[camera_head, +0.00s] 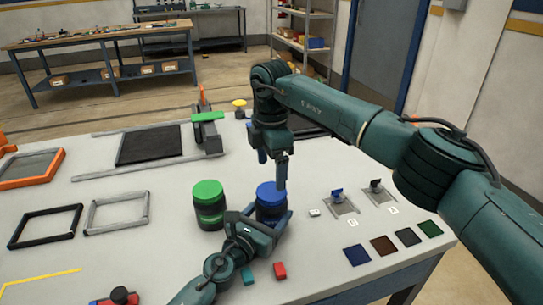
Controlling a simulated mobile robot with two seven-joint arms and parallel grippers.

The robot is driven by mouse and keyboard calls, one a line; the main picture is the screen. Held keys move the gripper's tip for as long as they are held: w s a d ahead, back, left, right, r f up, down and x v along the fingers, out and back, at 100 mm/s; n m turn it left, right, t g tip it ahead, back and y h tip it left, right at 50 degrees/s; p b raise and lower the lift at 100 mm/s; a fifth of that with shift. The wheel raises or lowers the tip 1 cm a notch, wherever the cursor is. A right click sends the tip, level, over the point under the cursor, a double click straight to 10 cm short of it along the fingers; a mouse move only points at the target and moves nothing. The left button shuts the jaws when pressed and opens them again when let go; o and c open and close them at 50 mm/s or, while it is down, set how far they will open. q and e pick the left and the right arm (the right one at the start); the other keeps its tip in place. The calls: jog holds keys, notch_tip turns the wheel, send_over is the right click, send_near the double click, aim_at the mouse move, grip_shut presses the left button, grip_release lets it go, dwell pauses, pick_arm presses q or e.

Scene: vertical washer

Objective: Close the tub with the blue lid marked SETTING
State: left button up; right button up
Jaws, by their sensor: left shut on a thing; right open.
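A round tub (267,209) with a blue lid (268,191) on its top stands near the middle of the table. The lid's marking is too small to read, and I cannot tell how tightly it sits. My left gripper (262,217) is shut on the tub's lower body from the front, hiding part of it. My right gripper (273,169) points down above the blue lid, open. Its longer visible finger reaches close to the lid's far right edge; whether it touches, I cannot tell.
A green-lidded tub (208,196) stands just left of the blue-lidded one. Red (280,270) and teal (248,275) blocks lie in front. Small fixtures (341,203) and coloured squares (383,245) lie to the right. Empty frames (117,212) lie left.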

jog(key=n, duration=0.4)
jog(key=shift+r+n, duration=0.15)
jog(key=shift+n, duration=0.15)
jog(key=n, duration=0.4)
jog(key=shift+r, duration=0.15)
jog(key=n, duration=0.4)
jog(key=shift+r+n, duration=0.15)
jog(key=shift+n, duration=0.15)
jog(key=n, duration=0.4)
jog(key=shift+r, duration=0.15)
jog(key=n, duration=0.4)
jog(key=shift+r, duration=0.15)
jog(key=n, duration=0.4)
jog(key=shift+r+n, duration=0.15)
jog(key=shift+n, duration=0.25)
jog(key=n, duration=0.3)
jog(key=shift+r+n, duration=0.1)
jog(key=shift+n, duration=0.3)
jog(key=n, duration=0.5)
jog(key=shift+r, duration=0.2)
